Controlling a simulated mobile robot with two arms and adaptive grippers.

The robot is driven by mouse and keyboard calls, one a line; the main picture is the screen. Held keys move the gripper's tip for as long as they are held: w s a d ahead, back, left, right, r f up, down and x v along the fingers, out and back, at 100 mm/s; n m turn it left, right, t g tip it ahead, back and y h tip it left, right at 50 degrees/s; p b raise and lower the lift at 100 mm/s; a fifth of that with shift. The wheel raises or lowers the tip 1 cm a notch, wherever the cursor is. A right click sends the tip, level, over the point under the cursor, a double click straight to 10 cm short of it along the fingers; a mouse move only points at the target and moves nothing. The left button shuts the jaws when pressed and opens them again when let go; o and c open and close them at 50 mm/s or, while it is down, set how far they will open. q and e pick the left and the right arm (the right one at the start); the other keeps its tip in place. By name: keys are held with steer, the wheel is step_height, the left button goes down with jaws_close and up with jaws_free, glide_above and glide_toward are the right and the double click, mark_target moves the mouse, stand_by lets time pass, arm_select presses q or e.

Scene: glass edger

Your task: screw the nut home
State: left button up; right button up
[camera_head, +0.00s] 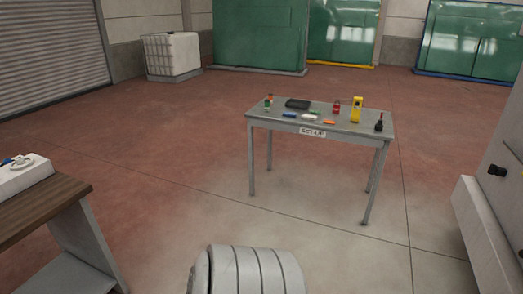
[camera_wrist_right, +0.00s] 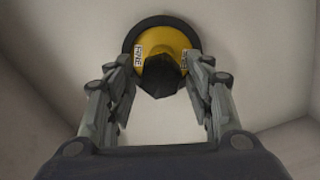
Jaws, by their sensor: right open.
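In the right wrist view a dark, faceted piece (camera_wrist_right: 162,78), which looks like the nut, sits at the lower front of a round yellow part (camera_wrist_right: 168,42). The yellow part has a black rim and small white labels with dark lettering. My right gripper (camera_wrist_right: 159,64) is open, with one finger on each side of the dark piece. Both fingertips lie close to it and overlap the yellow part's lower edge. I cannot tell whether they touch. Any thread behind the dark piece is hidden. Neither gripper shows in the head view.
Pale walls (camera_wrist_right: 265,60) surround the yellow part. In the head view a grey table (camera_head: 340,127) holds several small items, including a yellow device (camera_head: 356,108). A wooden-topped bench (camera_head: 45,207) stands at left and a pale machine (camera_head: 490,215) at right.

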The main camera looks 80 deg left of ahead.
steer(key=shift+c, duration=0.5)
steer(key=c, duration=0.9)
steer(key=m+b, duration=1.1)
steer(key=m, duration=1.6)
steer(key=shift+m, duration=0.3)
steer(key=o, duration=1)
